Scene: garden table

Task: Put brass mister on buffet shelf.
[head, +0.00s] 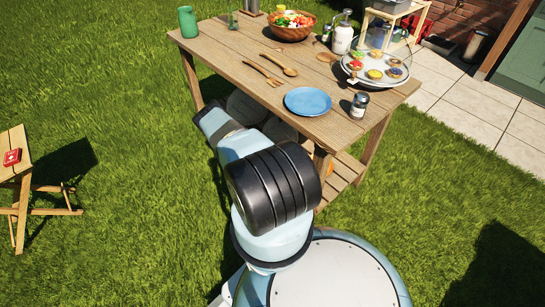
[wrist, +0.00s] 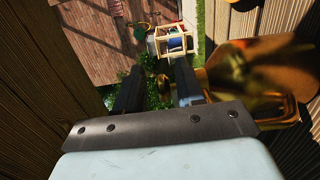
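A shiny brass object (wrist: 250,88), probably the brass mister, fills the right of the wrist view, close to the camera and partly blurred. In the head view my arm reaches to the near left side of the table (head: 225,58), and my gripper and the brass object are hidden there. A small wooden stand (head: 366,20), perhaps the buffet shelf, stands at the table's far right, with a metal pan on it.
Wooden planks flank my gripper on both sides in the wrist view. On the tabletop are a blue plate (head: 308,101), a jar (head: 359,105), wooden utensils (head: 263,73), a salad bowl (head: 291,32), a round tray (head: 345,68) and a green cup (head: 187,22).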

